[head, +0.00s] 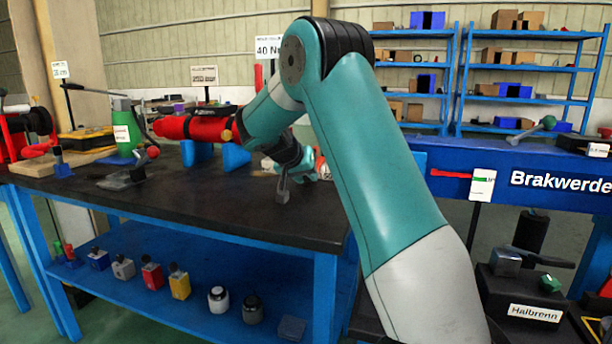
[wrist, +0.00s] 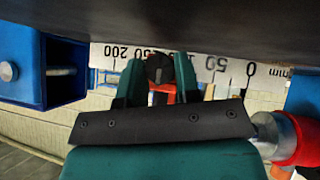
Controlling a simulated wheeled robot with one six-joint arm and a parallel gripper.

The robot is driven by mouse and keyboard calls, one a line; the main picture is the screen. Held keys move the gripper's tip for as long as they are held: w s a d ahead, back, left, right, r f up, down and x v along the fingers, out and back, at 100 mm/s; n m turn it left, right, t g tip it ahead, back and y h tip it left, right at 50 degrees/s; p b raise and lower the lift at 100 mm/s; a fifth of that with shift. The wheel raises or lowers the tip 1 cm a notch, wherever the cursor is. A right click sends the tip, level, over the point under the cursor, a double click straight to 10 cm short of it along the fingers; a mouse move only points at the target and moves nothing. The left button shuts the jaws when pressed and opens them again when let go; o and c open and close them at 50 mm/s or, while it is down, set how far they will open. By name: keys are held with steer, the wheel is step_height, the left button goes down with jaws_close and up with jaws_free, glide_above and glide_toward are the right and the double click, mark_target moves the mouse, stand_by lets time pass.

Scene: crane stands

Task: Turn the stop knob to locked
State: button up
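In the wrist view, my gripper (wrist: 158,72) has its two teal fingers apart, with a small dark round knob (wrist: 159,69) between their tips. The knob's sides seem to meet the inner edges of the fingers, but I cannot tell whether they press on it or a small gap remains. The knob's marking is too small to read. In the head view, my gripper (head: 314,167) is low over the right end of the dark-topped bench (head: 200,205). Its fingers and the knob cannot be made out there.
In the wrist view, a white millimetre scale (wrist: 215,62) appears upside down behind the fingers, with a blue bracket (wrist: 62,70) at left and a red part (wrist: 297,140) at right. In the head view, a red cylinder (head: 190,128) rests on blue supports. A blue Brakwerde beam (head: 520,180) stands at right.

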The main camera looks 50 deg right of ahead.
steer(key=b, duration=0.2)
steer(key=m+t+y+b, duration=0.1)
steer(key=shift+s+d+f+t+b, duration=0.15)
steer(key=shift+s+f+t+b, duration=0.05)
steer(key=shift+f+t+b, duration=0.15)
steer(key=shift+r+m+t+b, duration=0.15)
steer(key=shift+m+t+b, duration=0.3)
steer(key=shift+b, duration=0.35)
steer(key=shift+r+t, duration=0.2)
steer(key=shift+t, duration=0.1)
steer(key=shift+y, duration=0.3)
steer(key=o, duration=0.6)
steer(key=shift+o, duration=0.2)
steer(key=shift+r, duration=0.1)
steer(key=p+v, duration=0.4)
steer(key=v, duration=1.3)
steer(key=shift+a, duration=0.25)
